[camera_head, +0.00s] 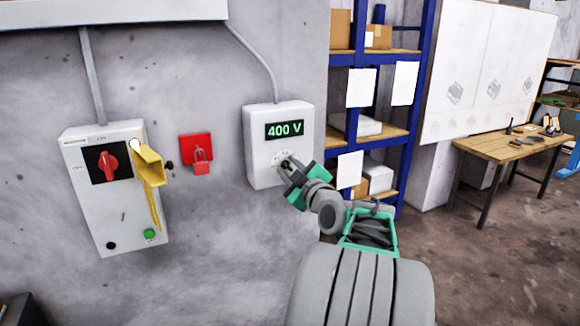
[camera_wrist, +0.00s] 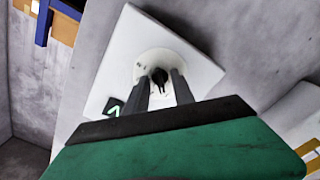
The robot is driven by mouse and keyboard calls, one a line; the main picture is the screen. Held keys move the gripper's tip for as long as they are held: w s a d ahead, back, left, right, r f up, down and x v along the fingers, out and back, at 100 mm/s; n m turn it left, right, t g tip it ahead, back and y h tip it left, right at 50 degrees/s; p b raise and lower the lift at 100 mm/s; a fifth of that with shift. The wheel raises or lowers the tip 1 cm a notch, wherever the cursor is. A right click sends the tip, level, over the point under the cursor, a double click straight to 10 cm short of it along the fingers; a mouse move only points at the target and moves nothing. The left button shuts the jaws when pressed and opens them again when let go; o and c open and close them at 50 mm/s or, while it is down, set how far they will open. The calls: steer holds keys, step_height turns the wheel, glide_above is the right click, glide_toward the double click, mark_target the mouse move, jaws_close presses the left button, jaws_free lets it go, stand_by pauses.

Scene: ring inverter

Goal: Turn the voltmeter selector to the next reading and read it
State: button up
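The voltmeter (camera_head: 258,165) is a white box on the grey wall, with a lit display (camera_head: 285,129) that reads 400 V in green. Its selector is a small black knob on a round white dial (camera_head: 279,157), low on the front. In the wrist view the black selector knob (camera_wrist: 159,76) stands between the two grey fingertips of my gripper (camera_wrist: 162,88). The same gripper (camera_head: 286,166) shows in the head view at the dial. The fingers are around the knob; whether they touch it I cannot tell. The display is mostly hidden in the wrist view.
Blue shelves (camera_head: 418,120) stand close on the right. A wooden table (camera_head: 490,148) is farther right.

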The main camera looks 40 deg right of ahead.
jaws_close()
steer(key=shift+f+m+b, duration=0.2)
steer(key=shift+m+b, duration=0.3)
steer(key=shift+b, duration=0.4)
steer(key=m+b, duration=0.2)
steer(key=shift+m, duration=0.4)
steer(key=shift+r+m+b, duration=0.1)
steer(key=shift+m+b, duration=1.05)
steer(key=shift+m, duration=1.35)
jaws_free()
